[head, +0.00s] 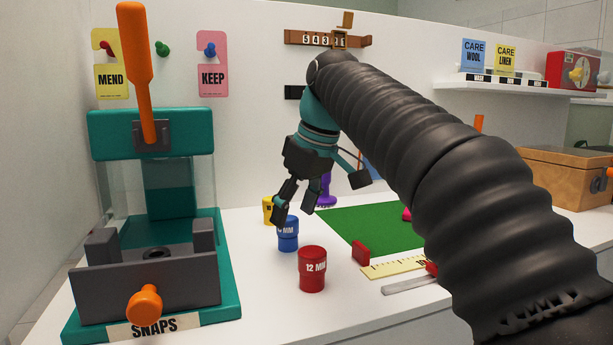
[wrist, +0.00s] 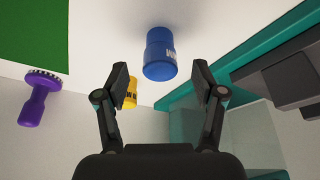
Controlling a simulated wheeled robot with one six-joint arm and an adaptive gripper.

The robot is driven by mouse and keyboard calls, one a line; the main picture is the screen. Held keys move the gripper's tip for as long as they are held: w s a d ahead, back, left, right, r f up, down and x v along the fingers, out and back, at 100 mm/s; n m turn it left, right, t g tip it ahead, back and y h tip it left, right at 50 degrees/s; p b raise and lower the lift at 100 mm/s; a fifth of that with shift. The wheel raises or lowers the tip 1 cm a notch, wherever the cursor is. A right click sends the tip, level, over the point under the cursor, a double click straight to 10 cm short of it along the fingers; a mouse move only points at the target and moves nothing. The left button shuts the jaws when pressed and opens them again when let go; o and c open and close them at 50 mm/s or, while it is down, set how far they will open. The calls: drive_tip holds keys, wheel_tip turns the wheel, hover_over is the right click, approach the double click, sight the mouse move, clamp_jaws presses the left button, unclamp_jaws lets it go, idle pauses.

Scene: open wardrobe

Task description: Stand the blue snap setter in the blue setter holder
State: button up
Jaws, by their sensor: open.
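My gripper (head: 318,196) is open and empty, tilted, just above and behind the blue piece in the head view. Its two fingers are spread in the wrist view (wrist: 161,78).
A yellow piece (head: 268,210) stands close behind the blue one, and a red "12 MM" piece (head: 312,268) in front. A purple tool (head: 326,190) stands behind my gripper. The teal snaps press (head: 150,135) is left; a green mat (head: 375,229) and ruler (head: 393,266) lie right.

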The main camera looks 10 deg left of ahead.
drive_tip(key=v, duration=0.9)
drive_tip(key=shift+r, duration=0.2)
drive_tip(key=shift+d, duration=0.15)
